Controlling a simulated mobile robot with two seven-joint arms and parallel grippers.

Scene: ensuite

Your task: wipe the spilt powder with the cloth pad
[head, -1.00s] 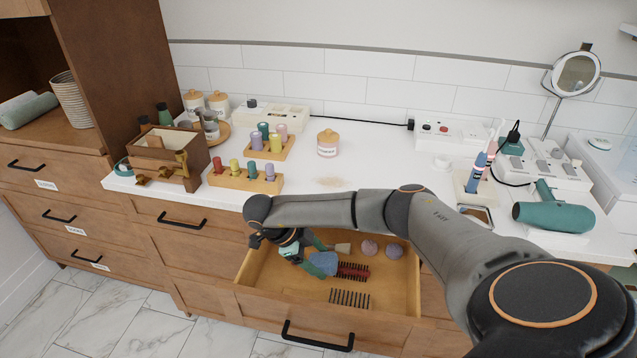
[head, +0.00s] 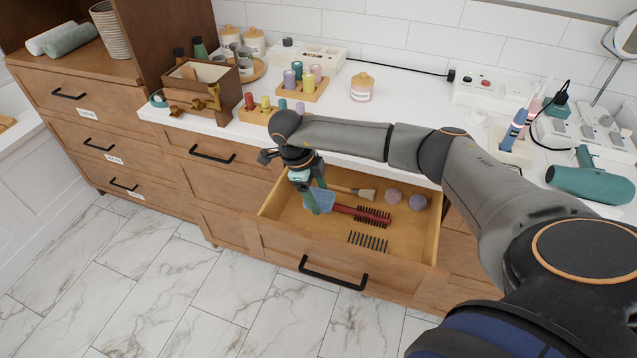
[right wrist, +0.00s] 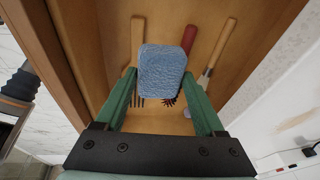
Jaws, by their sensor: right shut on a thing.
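The blue cloth pad (head: 325,198) is in the open drawer (head: 283,217), between the fingers of my right gripper (head: 313,200). In the right wrist view the pad (right wrist: 163,70) sits between the two green fingers, which are shut on it. It covers parts of the brush and comb behind it; I cannot tell whether it touches them. The spilt powder (right wrist: 294,121) shows as a faint tan smear on the white counter in the right wrist view. My left gripper is not in view.
A lidded jar (head: 362,88), peg racks (head: 303,88) and a hair dryer (head: 594,182) stand on the counter (head: 415,108).

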